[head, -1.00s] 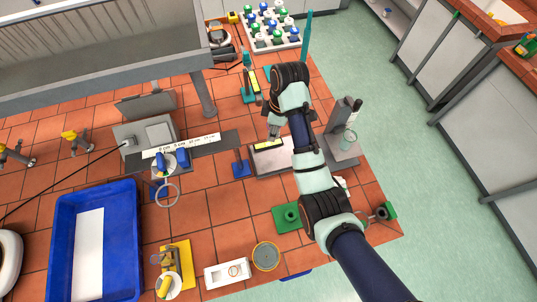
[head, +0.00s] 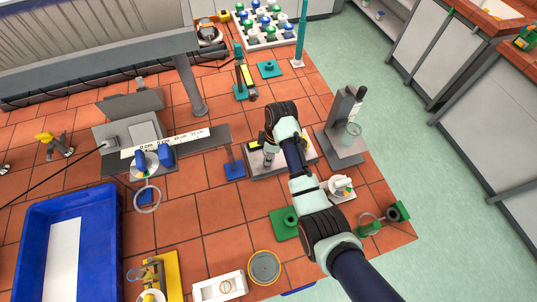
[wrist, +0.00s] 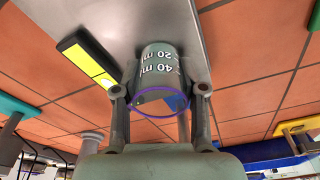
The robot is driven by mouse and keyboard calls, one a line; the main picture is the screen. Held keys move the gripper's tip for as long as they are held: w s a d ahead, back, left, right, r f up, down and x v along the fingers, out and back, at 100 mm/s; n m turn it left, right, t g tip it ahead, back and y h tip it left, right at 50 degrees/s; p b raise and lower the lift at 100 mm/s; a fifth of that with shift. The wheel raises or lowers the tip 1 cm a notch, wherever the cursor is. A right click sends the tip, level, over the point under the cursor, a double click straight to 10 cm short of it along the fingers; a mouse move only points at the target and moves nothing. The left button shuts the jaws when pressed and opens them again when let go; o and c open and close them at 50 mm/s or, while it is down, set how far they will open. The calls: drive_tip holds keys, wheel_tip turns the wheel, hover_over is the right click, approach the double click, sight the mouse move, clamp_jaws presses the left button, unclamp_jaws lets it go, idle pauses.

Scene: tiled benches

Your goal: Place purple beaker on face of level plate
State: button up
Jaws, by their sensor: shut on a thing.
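My gripper (wrist: 158,95) is shut on the purple beaker (wrist: 160,68), a clear cup with a purple rim and 20 and 40 ml marks. Its fingers stand on either side of it near the rim. The beaker's base is against or just above the grey metal level plate (wrist: 150,18); I cannot tell whether they touch. A yellow bubble level in a black frame (wrist: 88,62) lies beside the beaker on the plate. In the head view my gripper (head: 268,157) is over the plate (head: 262,172), and my arm covers part of it.
A grey stand with a glass beaker (head: 351,134) is to the plate's right. A blue-footed stand (head: 234,169) is close on its left. A green base (head: 284,224) and a white item (head: 340,187) lie in front. A blue tray (head: 98,215) is far left.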

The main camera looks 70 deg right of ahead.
drive_tip(key=shift+f, duration=0.2)
drive_tip(key=o, duration=1.1)
drive_tip(key=r+p, duration=0.1)
drive_tip(key=r, duration=0.3)
drive_tip(key=s+r+p, duration=0.1)
drive_tip(key=r, duration=0.3)
drive_tip(key=r+p, duration=0.1)
drive_tip(key=r, duration=0.3)
drive_tip(key=shift+s+d+r+p, duration=0.15)
drive_tip(key=shift+s+d+p, duration=0.1)
drive_tip(key=shift+s+p, duration=0.1)
